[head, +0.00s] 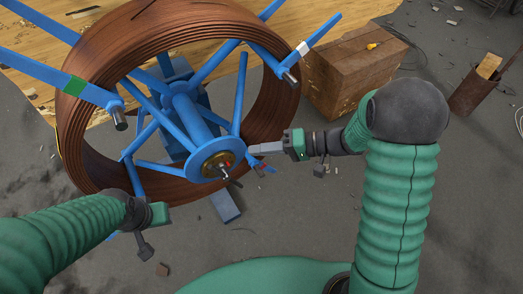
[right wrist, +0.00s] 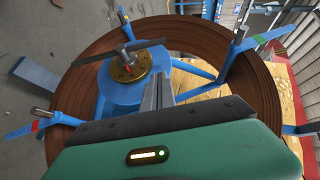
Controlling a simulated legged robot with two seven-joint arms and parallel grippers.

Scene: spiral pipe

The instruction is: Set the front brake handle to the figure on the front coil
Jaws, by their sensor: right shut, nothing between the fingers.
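A brown pipe coil (head: 95,150) sits on a blue reel (head: 200,130); it fills the right wrist view too (right wrist: 250,90). A brass dial (head: 216,166) is on the reel's front hub, with a grey brake handle and a red mark; the handle (right wrist: 140,47) shows better in the right wrist view, over the dial (right wrist: 125,68). My right gripper (head: 255,149) is shut and empty, just right of the hub, apart from the handle. In the right wrist view its fingers (right wrist: 158,88) point towards the hub. My left gripper (head: 143,246) is at the coil's lower left, its jaws unclear. No figure is legible.
Blue reel arms with green (head: 75,87), white (head: 303,48) and red bands stick out around the coil. A wooden crate (head: 350,75) with a yellow-handled tool stands right of it. A rusty bin (head: 475,95) is farther right.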

